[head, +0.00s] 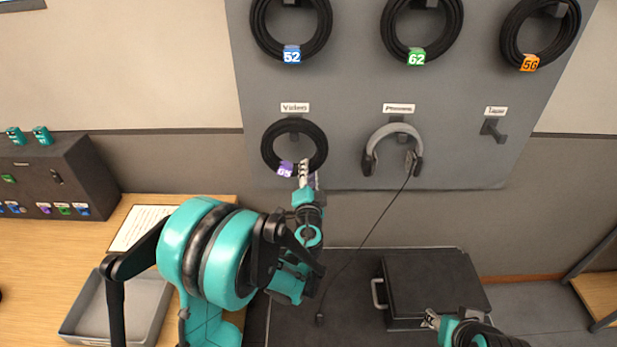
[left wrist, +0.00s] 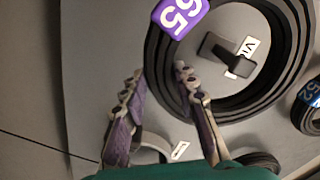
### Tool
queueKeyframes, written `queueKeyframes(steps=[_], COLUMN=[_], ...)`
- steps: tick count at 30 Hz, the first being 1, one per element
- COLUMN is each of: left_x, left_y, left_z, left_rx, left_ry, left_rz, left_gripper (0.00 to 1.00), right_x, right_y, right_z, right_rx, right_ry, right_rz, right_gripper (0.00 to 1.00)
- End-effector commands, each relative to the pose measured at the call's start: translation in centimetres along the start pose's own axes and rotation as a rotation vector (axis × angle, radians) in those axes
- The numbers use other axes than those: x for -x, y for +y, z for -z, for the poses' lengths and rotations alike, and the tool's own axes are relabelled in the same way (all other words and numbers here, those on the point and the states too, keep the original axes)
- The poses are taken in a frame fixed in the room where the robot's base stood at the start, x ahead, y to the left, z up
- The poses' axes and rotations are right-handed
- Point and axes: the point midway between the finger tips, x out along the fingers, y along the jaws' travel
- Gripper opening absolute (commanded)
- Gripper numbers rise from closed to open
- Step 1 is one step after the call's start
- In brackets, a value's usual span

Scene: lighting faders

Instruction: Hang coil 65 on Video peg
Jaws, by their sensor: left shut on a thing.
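Coil 65 is a black cable ring (head: 319,147) with a purple tag (head: 285,169), held upright in front of the grey board below the Video label (head: 295,107). My left gripper (head: 305,172) is shut on its lower edge beside the tag. In the left wrist view the coil (left wrist: 160,62) passes between my left fingertips (left wrist: 157,75). The Video peg (left wrist: 225,55) shows inside the ring's opening there. I cannot tell whether the coil's weight rests on the peg. My right gripper (head: 432,318) is low at the right, away from the coil, its jaws unclear.
Coils 52 (head: 262,38), 62 (head: 391,38) and 56 (head: 511,40) hang on the row above. A headset (head: 393,130) hangs right of Video, its cord dangling. The rightmost peg (head: 492,128) is bare. A black case (head: 435,280) and a grey tray (head: 140,310) lie below.

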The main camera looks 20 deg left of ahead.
Motion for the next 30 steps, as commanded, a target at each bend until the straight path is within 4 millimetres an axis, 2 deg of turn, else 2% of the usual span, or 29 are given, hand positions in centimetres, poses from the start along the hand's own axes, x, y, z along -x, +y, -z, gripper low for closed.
queueKeyframes(steps=[19,24,30], left_x=[-5.3,-5.2,-5.2], left_y=[0.1,1.3,1.8], left_z=[-0.1,-0.9,-1.1], left_rx=[-0.001,-0.001,-0.001], left_ry=[-0.001,0.000,0.000], left_rz=[0.001,0.001,0.001], left_gripper=[0.00,0.00,0.00], right_x=[0.5,-0.6,-1.0], right_y=[0.0,0.0,0.0], right_z=[0.4,-0.5,-0.8], right_rx=[0.000,0.000,0.000], right_ry=[0.000,0.000,0.000], right_rz=[0.000,0.000,0.000], right_gripper=[0.40,0.40,0.40])
